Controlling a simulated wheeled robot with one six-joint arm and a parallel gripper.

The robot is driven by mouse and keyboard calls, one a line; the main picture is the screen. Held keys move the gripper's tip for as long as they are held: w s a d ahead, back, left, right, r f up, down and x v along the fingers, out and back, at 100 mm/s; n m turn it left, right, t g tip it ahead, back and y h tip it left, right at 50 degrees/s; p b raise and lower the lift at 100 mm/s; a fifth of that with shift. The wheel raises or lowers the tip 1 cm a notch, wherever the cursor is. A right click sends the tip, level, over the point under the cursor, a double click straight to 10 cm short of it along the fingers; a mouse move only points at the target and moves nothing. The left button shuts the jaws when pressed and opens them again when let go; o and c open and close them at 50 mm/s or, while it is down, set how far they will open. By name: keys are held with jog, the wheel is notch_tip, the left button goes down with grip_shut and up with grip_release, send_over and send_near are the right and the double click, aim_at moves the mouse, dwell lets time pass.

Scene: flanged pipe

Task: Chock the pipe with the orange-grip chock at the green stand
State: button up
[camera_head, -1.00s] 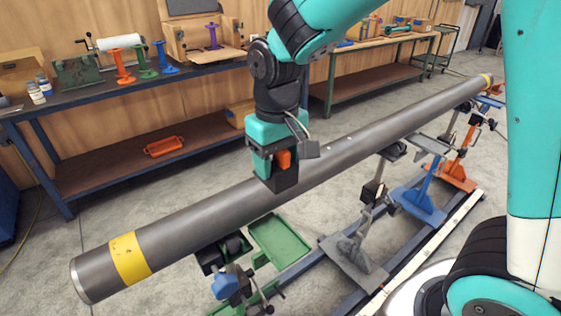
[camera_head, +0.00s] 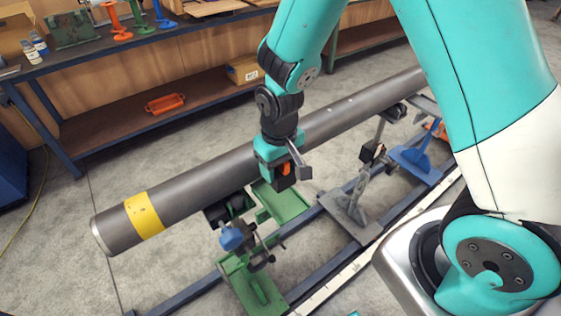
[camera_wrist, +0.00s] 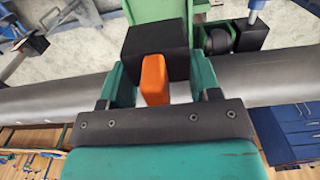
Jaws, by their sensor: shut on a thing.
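The long grey pipe (camera_head: 200,184) with a yellow band lies across roller stands; it also crosses the wrist view (camera_wrist: 45,95). The green stand (camera_head: 245,283) is under its near left part, with black rollers and a blue knob. My gripper (camera_head: 283,165) is shut on the orange grip of the black chock (camera_head: 285,183). In the wrist view the orange grip (camera_wrist: 154,80) sits between the fingers, with the black block (camera_wrist: 155,50) beyond it. The chock is at the pipe's near side, to the right of the green stand's rollers. Whether it touches the pipe cannot be told.
A grey stand (camera_head: 350,205) and a blue stand (camera_head: 412,160) support the pipe further right. A rail frame (camera_head: 320,262) runs along the floor.

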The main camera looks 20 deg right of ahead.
jog(key=shift+f+b, duration=2.55)
jog(key=shift+f, duration=0.7)
jog(key=shift+w+a+f, duration=0.1)
jog(key=shift+w+a, duration=0.05)
jog(key=shift+w, duration=0.55)
jog(key=shift+w+a, duration=0.1)
jog(key=shift+w, duration=0.55)
jog(key=o, duration=1.2)
jog(key=shift+s+d+r+p, duration=0.1)
jog(key=shift+s+r+p, duration=0.1)
jog(key=shift+r+p, duration=0.9)
jog(key=shift+s+a+r+p, duration=0.1)
jog(key=shift+s+r+p, duration=0.05)
jog(key=shift+r+p, duration=0.95)
jog(key=shift+s+d+r+p, duration=0.1)
jog(key=shift+s+r+p, duration=0.1)
jog(key=shift+r+p, duration=0.9)
jog(key=shift+r, duration=0.2)
jog(key=shift+b, duration=0.3)
